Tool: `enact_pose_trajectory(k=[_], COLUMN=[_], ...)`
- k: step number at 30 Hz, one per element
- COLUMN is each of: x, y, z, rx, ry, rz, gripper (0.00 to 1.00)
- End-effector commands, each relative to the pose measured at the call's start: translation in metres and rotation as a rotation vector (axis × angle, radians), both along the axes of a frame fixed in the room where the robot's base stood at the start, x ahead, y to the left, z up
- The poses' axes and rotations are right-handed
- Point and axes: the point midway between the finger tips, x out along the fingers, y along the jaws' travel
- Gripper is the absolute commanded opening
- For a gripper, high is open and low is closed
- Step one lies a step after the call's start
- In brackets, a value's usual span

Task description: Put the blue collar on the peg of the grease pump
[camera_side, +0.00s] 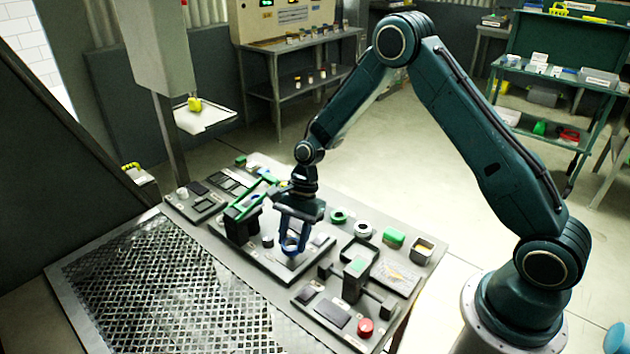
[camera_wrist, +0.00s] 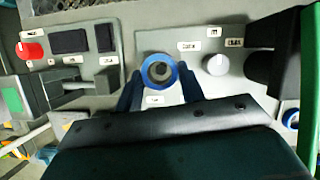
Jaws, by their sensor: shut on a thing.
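The blue collar (camera_side: 289,247) is low over the panel in the side view, between the fingers of my gripper (camera_side: 292,238). In the wrist view the blue collar (camera_wrist: 174,76) is a ring lying flat, with the fingers of my gripper (camera_wrist: 160,80) shut on its two sides. A round grey shape with a dark centre, perhaps the peg, shows inside the ring. I cannot tell whether the collar is around it or above it. The pump with a green lever (camera_side: 262,190) and dark body (camera_side: 240,228) stands left of my gripper in the side view.
A grey knob (camera_wrist: 216,64) stands right of the collar in the wrist view. The red button (camera_side: 366,326), the green ring (camera_side: 338,215) and a green-topped block (camera_side: 357,267) are on the panels. A metal grating (camera_side: 160,290) lies in front.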

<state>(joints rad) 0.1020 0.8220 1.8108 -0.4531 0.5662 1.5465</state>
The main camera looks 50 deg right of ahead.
Motion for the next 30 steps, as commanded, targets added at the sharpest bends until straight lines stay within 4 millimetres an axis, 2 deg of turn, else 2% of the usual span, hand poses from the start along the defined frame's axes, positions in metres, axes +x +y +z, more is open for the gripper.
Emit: enact_pose_trajectory(k=[14, 30], x=[0.000, 0.000], y=[0.000, 0.000], z=[-0.001, -0.011], rx=[0.000, 0.000], ry=[0.000, 0.001], rz=[0.000, 0.001], gripper=[0.14, 0.14])
